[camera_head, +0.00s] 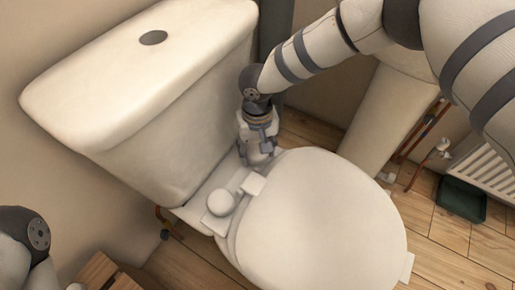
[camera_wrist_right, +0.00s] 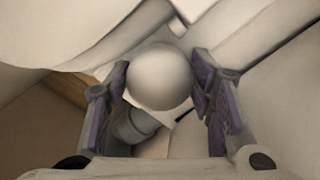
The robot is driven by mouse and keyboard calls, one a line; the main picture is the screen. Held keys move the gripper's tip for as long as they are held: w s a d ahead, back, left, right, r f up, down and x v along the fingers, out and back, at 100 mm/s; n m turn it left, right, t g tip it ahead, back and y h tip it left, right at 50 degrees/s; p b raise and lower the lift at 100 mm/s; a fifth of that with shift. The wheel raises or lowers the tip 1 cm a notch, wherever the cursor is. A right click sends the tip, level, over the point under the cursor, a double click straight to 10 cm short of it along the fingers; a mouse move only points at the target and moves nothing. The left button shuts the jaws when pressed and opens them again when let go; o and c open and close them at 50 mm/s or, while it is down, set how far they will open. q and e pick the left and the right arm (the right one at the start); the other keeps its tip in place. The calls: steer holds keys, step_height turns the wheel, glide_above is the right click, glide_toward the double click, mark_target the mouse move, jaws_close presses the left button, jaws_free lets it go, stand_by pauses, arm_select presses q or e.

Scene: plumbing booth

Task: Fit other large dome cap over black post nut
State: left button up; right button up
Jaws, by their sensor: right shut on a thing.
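My right gripper (camera_head: 257,160) points down behind the toilet lid, by the hinge spot nearer the side wall. In the right wrist view, a smooth white dome cap (camera_wrist_right: 160,77) sits between the purple finger pads of the gripper (camera_wrist_right: 163,88), which is shut on it. A short grey cylinder (camera_wrist_right: 137,126) shows beside the cap; I cannot tell whether it is the black post nut. The cap's underside is hidden, so I cannot tell if it touches a post. Another white dome cap (camera_head: 222,202) sits on the other hinge spot. My left gripper is out of view.
The closed toilet lid (camera_head: 322,215) lies just in front of my right gripper. The cistern (camera_head: 175,135) rises close behind it, leaving a narrow gap. A wooden box (camera_head: 108,272), a green tray (camera_head: 461,199) and a radiator (camera_head: 485,165) stand farther off.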

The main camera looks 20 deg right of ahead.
steer(key=shift+s+f, duration=0.1)
steer(key=shift+f, duration=0.1)
steer(key=shift+f+b, duration=0.2)
steer(key=shift+b, duration=0.1)
steer(key=shift+c, duration=0.9)
steer(key=o, duration=1.2)
step_height(320, 180, up, 12)
steer(key=shift+r, duration=0.1)
